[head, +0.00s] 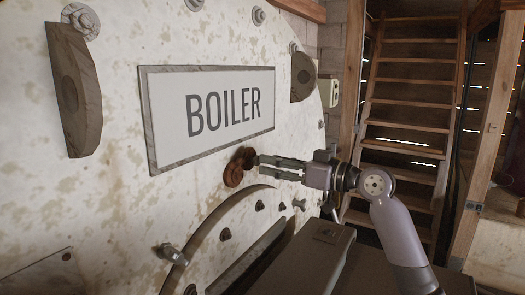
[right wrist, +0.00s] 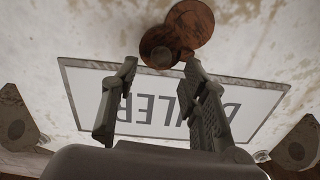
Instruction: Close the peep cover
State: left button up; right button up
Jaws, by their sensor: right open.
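The peep cover (head: 233,176) is a small reddish-brown disc on the pale boiler front, just below the BOILER sign. A smaller round brown piece (head: 247,156) overlaps its upper right edge. My right gripper (head: 262,165) comes in from the right, its fingertips close to the smaller piece. In the right wrist view, which shows the sign upside down, the cover (right wrist: 190,22) and smaller piece (right wrist: 158,46) lie ahead of the open fingers (right wrist: 160,68). Nothing is between the fingers. I cannot tell whether a fingertip touches the cover. My left gripper is not in view.
The BOILER sign (head: 215,112) sits above the cover. A curved raised rim (head: 215,220) with bolts and a dark box-like part (head: 315,260) lie below. Brown blocks (head: 75,90) stick out from the boiler face. A wooden ladder (head: 410,110) stands behind at right.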

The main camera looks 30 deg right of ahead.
aim_at(253, 160)
jog(key=p+x, duration=0.1)
jog(key=x, duration=0.3)
jog(key=shift+c, duration=0.3)
grip_shut()
dwell(0.3)
